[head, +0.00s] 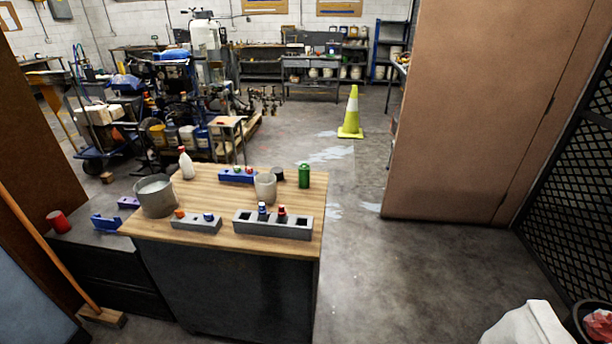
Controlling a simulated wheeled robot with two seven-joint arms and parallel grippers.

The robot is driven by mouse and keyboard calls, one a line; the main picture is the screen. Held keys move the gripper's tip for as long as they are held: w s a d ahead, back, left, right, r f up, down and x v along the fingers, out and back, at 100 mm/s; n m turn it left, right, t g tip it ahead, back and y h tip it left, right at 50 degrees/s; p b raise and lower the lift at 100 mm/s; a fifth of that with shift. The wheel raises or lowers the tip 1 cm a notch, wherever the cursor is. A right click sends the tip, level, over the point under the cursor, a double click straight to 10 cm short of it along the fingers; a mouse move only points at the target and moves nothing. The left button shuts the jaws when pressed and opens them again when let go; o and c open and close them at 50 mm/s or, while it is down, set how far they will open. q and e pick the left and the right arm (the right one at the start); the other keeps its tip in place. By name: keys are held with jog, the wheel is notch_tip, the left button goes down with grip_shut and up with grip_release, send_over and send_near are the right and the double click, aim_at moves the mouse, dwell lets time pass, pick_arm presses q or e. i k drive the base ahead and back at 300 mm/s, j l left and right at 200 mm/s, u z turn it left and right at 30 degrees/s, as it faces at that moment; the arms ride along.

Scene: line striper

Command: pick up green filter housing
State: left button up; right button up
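The green filter housing (304,176) is a green upright cylinder. It stands near the back right corner of the wood-topped workbench (215,255) in the head view. A dark round cap or cup (277,174) and a light grey cup (265,187) stand to its left. Nothing touches or covers the green cylinder. Neither of my grippers shows in the head view, so I cannot tell their state.
The bench also holds a grey bucket (155,196), a white bottle (186,163), a blue rack (238,176) and two grey trays (273,225) (196,225). A broom (50,258) leans at left. A yellow cone (351,113) stands behind. Floor right of the bench is clear.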

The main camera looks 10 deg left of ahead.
aim_at(303, 175)
jog(key=u, duration=0.5)
jog(key=i+u, duration=0.15)
jog(key=u, duration=0.85)
jog(key=i+l+u, duration=0.1)
jog(key=u, duration=0.4)
jog(key=l+u, duration=0.1)
jog(key=u, duration=0.35)
jog(key=l+z, duration=0.15)
jog(key=l, duration=0.2)
jog(key=i+l+z, duration=0.15)
jog(key=l, duration=0.2)
jog(key=k+l+z, duration=0.1)
jog(key=l+z, duration=1.65)
jog(key=i+l+z, duration=0.15)
jog(key=l+z, duration=0.3)
jog(key=j, duration=0.7)
